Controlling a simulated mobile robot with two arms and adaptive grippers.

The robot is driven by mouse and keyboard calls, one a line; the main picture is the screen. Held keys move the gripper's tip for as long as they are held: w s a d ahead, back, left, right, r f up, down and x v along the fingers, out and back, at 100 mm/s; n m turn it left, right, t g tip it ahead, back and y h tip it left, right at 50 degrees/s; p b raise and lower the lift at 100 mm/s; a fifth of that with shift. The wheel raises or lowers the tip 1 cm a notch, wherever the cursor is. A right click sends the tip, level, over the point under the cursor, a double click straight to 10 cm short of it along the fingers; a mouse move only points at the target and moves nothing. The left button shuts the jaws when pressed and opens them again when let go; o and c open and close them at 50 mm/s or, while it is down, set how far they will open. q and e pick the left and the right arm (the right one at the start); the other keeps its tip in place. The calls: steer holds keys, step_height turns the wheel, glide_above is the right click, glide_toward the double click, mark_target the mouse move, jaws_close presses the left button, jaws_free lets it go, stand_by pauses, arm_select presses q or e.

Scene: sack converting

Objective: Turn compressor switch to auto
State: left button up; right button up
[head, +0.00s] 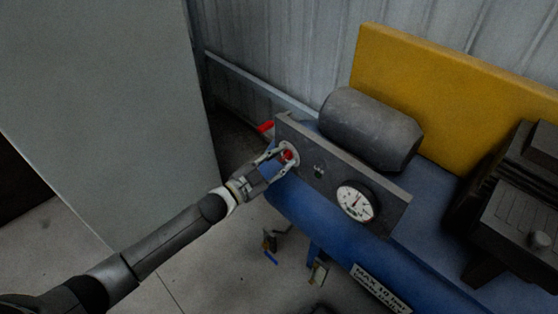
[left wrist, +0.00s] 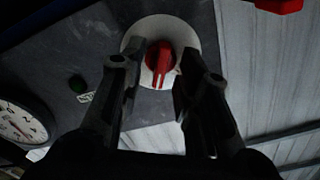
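The compressor switch is a red knob (head: 286,155) on a pale round plate, at the left end of the dark control panel (head: 318,158). In the left wrist view the red knob (left wrist: 159,60) stands in front of the white disc (left wrist: 184,36). My left gripper (head: 279,158) is at the knob. In the left wrist view its two fingers (left wrist: 155,80) are apart, one on each side of the knob's lower part, with a gap visible on both sides. Whether a fingertip touches it I cannot tell. My right gripper is in neither view.
A pressure gauge (head: 356,202) sits on the panel's right part. A red handle (head: 265,127) sticks out behind the panel's left end. A grey cabinet (head: 110,90) stands left.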

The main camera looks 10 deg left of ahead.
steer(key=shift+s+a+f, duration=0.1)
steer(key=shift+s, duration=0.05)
arm_select(q)
steer(key=v, duration=1.2)
stand_by(0.3)
